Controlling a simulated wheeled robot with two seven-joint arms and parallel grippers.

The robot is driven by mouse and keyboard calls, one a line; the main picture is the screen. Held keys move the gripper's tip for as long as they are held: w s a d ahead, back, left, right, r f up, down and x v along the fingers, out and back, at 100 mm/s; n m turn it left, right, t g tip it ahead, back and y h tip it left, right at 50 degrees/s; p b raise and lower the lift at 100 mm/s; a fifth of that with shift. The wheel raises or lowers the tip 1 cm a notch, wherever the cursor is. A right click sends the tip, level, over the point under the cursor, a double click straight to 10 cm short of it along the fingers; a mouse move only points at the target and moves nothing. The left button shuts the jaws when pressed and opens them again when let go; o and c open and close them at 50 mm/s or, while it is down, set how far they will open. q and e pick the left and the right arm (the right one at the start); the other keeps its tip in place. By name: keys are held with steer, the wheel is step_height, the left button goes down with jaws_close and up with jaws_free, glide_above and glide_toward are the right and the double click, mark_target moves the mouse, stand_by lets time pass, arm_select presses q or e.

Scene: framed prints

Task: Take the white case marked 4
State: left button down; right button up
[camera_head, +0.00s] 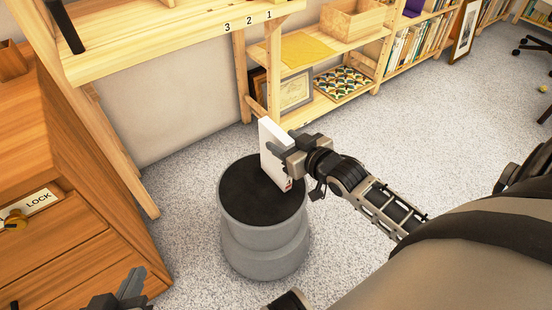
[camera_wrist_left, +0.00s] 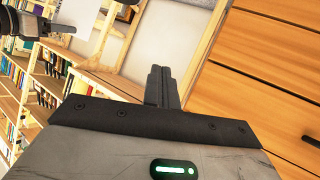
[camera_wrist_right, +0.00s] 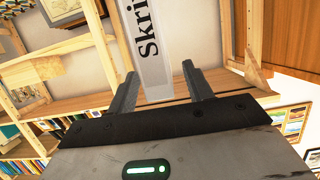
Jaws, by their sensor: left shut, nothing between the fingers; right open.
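A white case (camera_head: 273,150) stands upright, slightly tilted in the picture, at the black top of a round grey stool (camera_head: 262,232). A small red mark shows low on its edge; I cannot read a 4. My right gripper (camera_head: 284,157) is at the case from the right, open. In the right wrist view the case (camera_wrist_right: 160,45), printed "Skri…", lies between the spread fingers (camera_wrist_right: 157,78); contact cannot be told. My left gripper (camera_head: 130,288) is shut and empty at the bottom left, away from the case. Its closed fingers show in the left wrist view (camera_wrist_left: 165,85).
A wooden shelf (camera_head: 180,45) with edge numbers 3, 2, 1 stands behind. A wooden drawer cabinet (camera_head: 60,240) with a LOCK label (camera_head: 38,202) is at left. Lower shelves hold a yellow sheet (camera_head: 305,49), a framed certificate (camera_head: 294,91) and books.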

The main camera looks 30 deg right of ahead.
steer(key=x, duration=0.2)
steer(key=shift+w+f, duration=0.1)
steer(key=shift+w, duration=0.15)
arm_select(q)
steer(key=shift+s+d+r+t, duration=0.1)
steer(key=shift+d+r+t, duration=0.1)
steer(key=shift+r, duration=0.25)
steer(key=shift+d+r+t, duration=0.1)
steer(key=shift+d+r, duration=0.05)
steer(key=shift+r, duration=0.3)
arm_select(e)
jaws_close()
arm_select(q)
steer(key=shift+a+f, duration=0.1)
steer(key=shift+f, duration=0.05)
